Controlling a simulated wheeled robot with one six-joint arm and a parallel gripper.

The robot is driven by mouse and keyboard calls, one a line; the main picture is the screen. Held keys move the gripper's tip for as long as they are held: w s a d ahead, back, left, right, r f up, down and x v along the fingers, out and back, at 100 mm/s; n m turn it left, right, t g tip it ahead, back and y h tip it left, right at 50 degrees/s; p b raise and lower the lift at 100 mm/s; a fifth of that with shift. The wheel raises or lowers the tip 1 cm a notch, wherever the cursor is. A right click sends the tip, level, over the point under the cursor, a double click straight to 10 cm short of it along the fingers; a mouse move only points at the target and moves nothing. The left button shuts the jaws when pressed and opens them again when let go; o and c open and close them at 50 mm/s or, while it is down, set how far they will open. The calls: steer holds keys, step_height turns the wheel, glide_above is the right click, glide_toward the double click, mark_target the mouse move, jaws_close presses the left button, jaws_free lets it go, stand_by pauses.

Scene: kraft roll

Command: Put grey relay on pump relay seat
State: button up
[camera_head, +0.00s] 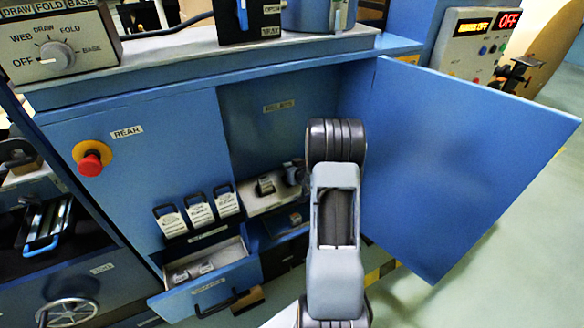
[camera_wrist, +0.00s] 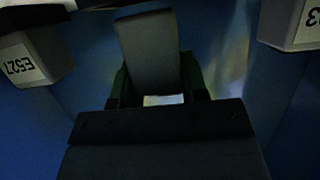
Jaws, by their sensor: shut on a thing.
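My gripper (camera_wrist: 157,98) shows in the wrist view with a finger on each side of a dark grey block, the grey relay (camera_wrist: 148,48). It is shut on this relay, which points away from the palm. In the head view my arm reaches into the open blue cabinet and hides the gripper and the held relay. A pale shelf strip (camera_head: 280,198) inside the cabinet carries a dark-and-light relay (camera_head: 265,186). I cannot make out which place is the pump relay seat.
Pale labelled blocks stand close at left (camera_wrist: 35,60) and right (camera_wrist: 292,25) in the wrist view. The cabinet door (camera_head: 455,160) is open to the right. An open drawer (camera_head: 205,278) holds small grey pieces. Several white-labelled handled blocks (camera_head: 198,210) sit above it.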

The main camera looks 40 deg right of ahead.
steer(key=shift+f+b, duration=0.35)
steer(key=o, duration=1)
steer(key=shift+c, duration=0.2)
steer(key=shift+r, duration=0.1)
steer(key=shift+r+p, duration=0.25)
steer(key=shift+p, duration=0.1)
steer(key=shift+s+r, duration=0.2)
steer(key=shift+s, duration=0.1)
steer(key=v, duration=1.1)
steer(key=shift+s+p, duration=0.2)
steer(key=shift+p, duration=0.25)
